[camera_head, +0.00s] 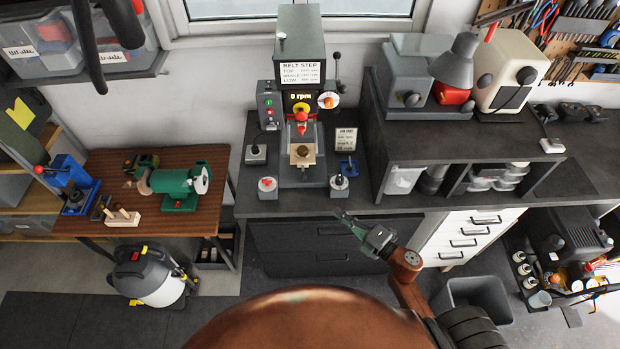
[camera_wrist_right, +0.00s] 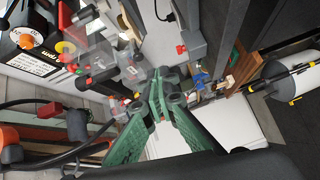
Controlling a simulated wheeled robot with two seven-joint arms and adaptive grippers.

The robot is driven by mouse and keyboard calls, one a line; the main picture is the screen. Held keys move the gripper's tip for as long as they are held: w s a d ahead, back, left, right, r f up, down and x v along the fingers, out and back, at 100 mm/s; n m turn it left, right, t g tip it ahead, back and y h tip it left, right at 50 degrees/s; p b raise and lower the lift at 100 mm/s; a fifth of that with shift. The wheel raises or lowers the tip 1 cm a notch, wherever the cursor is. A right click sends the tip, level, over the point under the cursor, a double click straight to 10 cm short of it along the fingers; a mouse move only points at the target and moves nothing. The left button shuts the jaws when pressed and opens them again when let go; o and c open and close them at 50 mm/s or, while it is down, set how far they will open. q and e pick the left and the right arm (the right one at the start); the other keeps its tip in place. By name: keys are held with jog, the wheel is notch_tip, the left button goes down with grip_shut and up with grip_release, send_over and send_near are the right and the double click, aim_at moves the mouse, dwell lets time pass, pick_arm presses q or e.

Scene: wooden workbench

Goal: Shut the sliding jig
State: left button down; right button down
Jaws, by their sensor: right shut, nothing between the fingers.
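The drill press (camera_head: 299,50) stands on the dark bench, its display reading 0 rpm. On its table sits a small light wooden piece (camera_head: 302,157) under the chuck, which may be the jig; whether it is open or shut is too small to tell. My right gripper (camera_head: 345,216) is in front of the bench's front edge, low and right of the press, shut and empty. In the right wrist view its green fingers (camera_wrist_right: 158,82) meet at the tips, with the press tilted at upper left. The fingers appear apart from everything. My left gripper is not in view.
Small knobbed fixtures, one red-topped (camera_head: 267,184) and one dark (camera_head: 339,182), flank the press base. A grey shelf unit (camera_head: 470,140) stands to its right. A brown side table (camera_head: 160,215) carries a green grinder (camera_head: 178,184). A vacuum (camera_head: 150,277) stands on the floor.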

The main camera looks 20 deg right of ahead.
notch_tip(320, 180, up, 5)
jog(key=a+n+y, duration=0.1)
jog(key=a+n, duration=0.1)
jog(key=a, duration=0.1)
jog(key=w+d+p+x, duration=0.1)
jog(key=p+x, duration=0.3)
jog(key=x, duration=0.7)
jog(key=shift+w+d+f+p, duration=0.3)
jog(key=shift+w+d+f, duration=0.15)
jog(key=shift+w, duration=0.1)
jog(key=shift+r, duration=0.1)
